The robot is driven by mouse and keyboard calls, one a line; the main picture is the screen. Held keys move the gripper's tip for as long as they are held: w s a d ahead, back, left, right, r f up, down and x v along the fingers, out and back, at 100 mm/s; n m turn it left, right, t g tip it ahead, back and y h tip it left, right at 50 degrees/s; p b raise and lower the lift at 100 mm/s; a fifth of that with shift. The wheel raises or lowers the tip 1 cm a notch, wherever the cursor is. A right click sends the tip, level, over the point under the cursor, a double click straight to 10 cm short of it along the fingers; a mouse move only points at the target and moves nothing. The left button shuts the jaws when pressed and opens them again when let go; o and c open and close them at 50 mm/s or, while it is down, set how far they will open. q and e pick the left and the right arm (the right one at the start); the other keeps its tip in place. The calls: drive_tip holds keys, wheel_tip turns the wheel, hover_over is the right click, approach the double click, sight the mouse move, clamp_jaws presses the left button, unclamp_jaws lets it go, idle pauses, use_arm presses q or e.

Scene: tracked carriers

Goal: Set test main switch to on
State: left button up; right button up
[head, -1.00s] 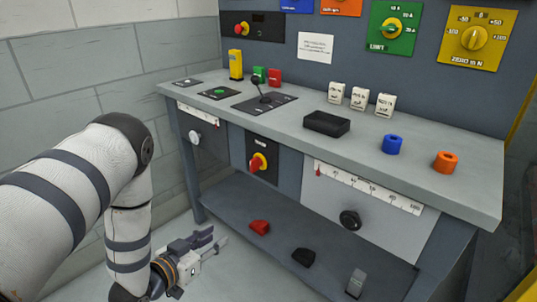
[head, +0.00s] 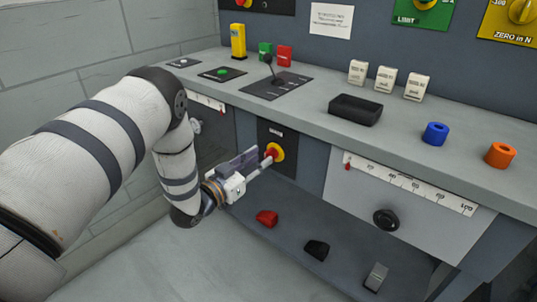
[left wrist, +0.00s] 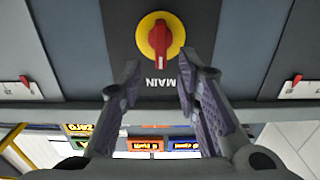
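The main switch (head: 277,152) is a red handle on a yellow disc, set in a black plate on the front of the bench below the top. In the left wrist view the switch (left wrist: 158,40) shows upside down with the label MAIN, its handle lying along the picture's vertical. My left gripper (head: 262,161) is open in front of the switch, its fingertips close to the handle and partly covering it in the head view. In the left wrist view the fingers (left wrist: 158,82) stand apart with nothing between them, short of the handle. My right gripper is not in view.
The bench top (head: 310,112) carries a joystick plate (head: 276,85), a black tray (head: 355,110), and blue (head: 435,133) and orange (head: 500,155) rings. A drawer front with a scale and black knob (head: 386,220) is right of the switch. The lower shelf (head: 340,268) holds loose parts.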

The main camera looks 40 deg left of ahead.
sight(266, 155)
use_arm(q)
drive_tip(key=w, duration=0.4)
drive_tip(key=shift+w+d, duration=0.15)
drive_tip(key=shift+w, duration=0.05)
clamp_jaws()
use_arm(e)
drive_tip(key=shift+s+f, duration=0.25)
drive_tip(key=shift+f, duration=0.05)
use_arm(q)
drive_tip(key=shift+m, duration=0.3)
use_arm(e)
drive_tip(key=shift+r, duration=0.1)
use_arm(q)
drive_tip(key=m, duration=0.3)
drive_tip(key=shift+s+d+p, duration=0.1)
drive_tip(key=shift+d+p, duration=0.25)
drive_tip(key=m, duration=0.4)
drive_tip(key=m+p, duration=0.1)
drive_tip(key=m, duration=0.1)
drive_tip(key=shift+d+f, duration=0.3)
drive_tip(key=m, duration=0.3)
drive_tip(key=shift+d+f+m, duration=0.2)
drive_tip(key=shift+f+m, duration=0.3)
drive_tip(key=shift+m, duration=0.9)
drive_tip(key=shift+f+m, duration=0.15)
drive_tip(key=shift+m, duration=0.95)
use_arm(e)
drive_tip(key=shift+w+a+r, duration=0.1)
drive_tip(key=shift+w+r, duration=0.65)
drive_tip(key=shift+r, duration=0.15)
